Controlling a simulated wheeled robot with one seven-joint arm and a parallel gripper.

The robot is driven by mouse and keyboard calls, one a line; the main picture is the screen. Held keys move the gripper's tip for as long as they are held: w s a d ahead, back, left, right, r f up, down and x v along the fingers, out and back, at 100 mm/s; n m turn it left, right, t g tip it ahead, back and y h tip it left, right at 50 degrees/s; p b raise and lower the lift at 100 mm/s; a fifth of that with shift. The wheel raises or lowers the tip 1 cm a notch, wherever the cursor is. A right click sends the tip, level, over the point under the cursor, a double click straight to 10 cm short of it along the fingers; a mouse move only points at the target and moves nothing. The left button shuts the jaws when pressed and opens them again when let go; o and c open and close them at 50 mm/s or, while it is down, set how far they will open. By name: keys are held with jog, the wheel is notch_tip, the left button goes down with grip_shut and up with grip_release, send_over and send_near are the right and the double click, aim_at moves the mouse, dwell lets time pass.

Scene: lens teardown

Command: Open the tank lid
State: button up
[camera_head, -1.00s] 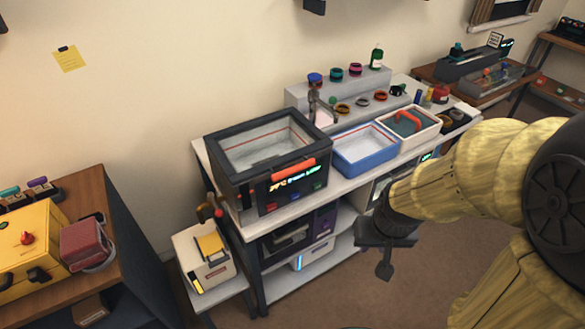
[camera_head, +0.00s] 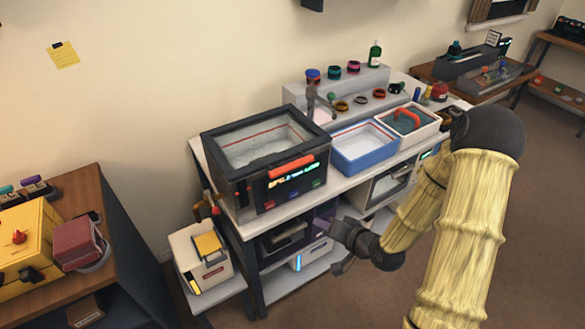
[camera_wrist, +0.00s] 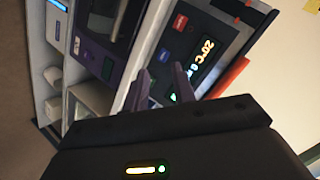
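The tank (camera_head: 222,185) is a dark box on the left end of the white bench, with a clear lid (camera_head: 265,140) on top that lies closed. An orange-red handle (camera_head: 291,167) runs along the lid's front edge, above a lit display and buttons. My gripper (camera_head: 340,265) is in front of the bench, below and right of the tank, apart from it. In the wrist view the gripper's dark fingers (camera_wrist: 160,88) stand apart with nothing between them. The tank's front panel (camera_wrist: 190,50) and the orange handle (camera_wrist: 226,78) show beyond them, tilted.
A blue tray (camera_head: 362,150) and a white tray with a red-handled basket (camera_head: 408,122) stand right of the tank. A tap (camera_head: 318,100) stands behind. Shelves with appliances (camera_head: 285,238) are under the bench. A small white bin (camera_head: 198,262) stands at lower left.

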notch_tip(320, 180, up, 5)
jog(key=m+t+y, duration=0.2)
jog(key=m+t, duration=0.1)
jog(key=m, duration=0.1)
jog(key=m+t+y+b, duration=0.1)
jog(key=m+t, duration=0.3)
jog(key=shift+m+t+y, duration=0.3)
jog(key=shift+y, duration=0.1)
jog(key=shift+w+f+b, duration=0.15)
jog(key=shift+b, duration=0.25)
jog(key=b, duration=1.3)
send_near(293, 166)
jog(key=x, duration=0.3)
jog(key=p+x, duration=0.1)
jog(key=x, duration=0.3)
jog(key=f+x, duration=0.1)
jog(key=x, duration=0.2)
jog(key=shift+w+r, duration=0.15)
jog(key=shift+w, duration=0.35)
